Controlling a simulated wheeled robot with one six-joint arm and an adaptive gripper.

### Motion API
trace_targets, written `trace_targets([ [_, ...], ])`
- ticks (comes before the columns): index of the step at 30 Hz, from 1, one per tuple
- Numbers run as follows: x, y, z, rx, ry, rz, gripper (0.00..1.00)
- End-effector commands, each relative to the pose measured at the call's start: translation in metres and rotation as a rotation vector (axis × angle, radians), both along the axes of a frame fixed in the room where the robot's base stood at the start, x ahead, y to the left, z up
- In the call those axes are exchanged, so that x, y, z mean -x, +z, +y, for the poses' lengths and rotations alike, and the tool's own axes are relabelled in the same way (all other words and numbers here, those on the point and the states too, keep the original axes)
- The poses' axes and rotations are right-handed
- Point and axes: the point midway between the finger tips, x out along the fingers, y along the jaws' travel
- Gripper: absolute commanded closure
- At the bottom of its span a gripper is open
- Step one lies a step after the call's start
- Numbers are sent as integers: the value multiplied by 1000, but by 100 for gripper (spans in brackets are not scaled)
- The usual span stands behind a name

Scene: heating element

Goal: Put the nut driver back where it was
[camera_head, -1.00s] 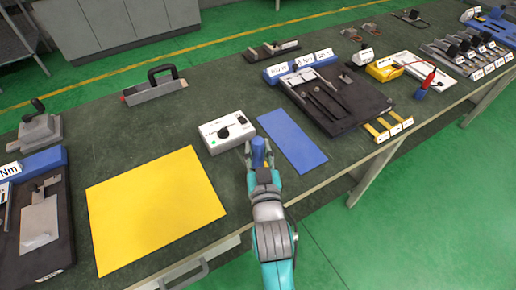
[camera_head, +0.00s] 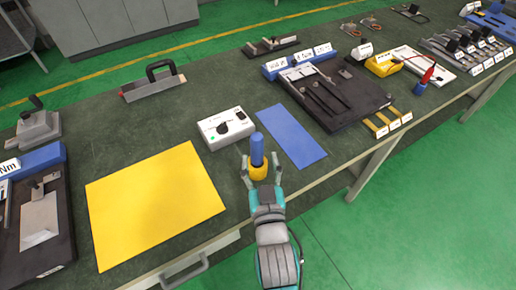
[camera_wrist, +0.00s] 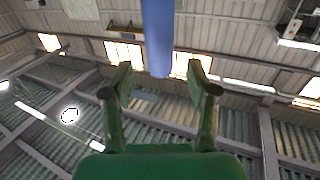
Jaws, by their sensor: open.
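The nut driver appears to be the upright blue-handled tool (camera_head: 257,150), with a yellow part (camera_head: 258,172) around its lower end; I cannot tell whether the yellow part is a stand or a collar. It is near the bench's front edge, between the yellow sheet and the blue mat. My gripper (camera_head: 261,172) is open, with one finger on each side of the yellow part. In the wrist view, the blue handle (camera_wrist: 157,35) hangs in from the top, between the spread fingers (camera_wrist: 159,86). The tool's lower tip is hidden.
A white box with a dial (camera_head: 226,128) is just behind the tool. The yellow sheet (camera_head: 155,205) lies left and the blue mat (camera_head: 291,137) right. A red-handled tool in a blue base (camera_head: 425,80) stands farther right. A black tool tray (camera_head: 335,95) lies behind the mat.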

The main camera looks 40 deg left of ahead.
Motion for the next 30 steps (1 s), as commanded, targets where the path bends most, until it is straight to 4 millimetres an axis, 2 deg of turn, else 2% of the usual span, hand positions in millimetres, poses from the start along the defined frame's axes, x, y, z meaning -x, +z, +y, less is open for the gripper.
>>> trace_targets([
  [6,27,-1,-27,1,1,2,42],
  [12,41,-1,-41,1,0,1,42],
  [25,46,-1,-47,1,-3,1,42],
  [28,44,-10,-61,9,-22,8,42],
  [30,44,-21,-80,18,-49,15,42],
])
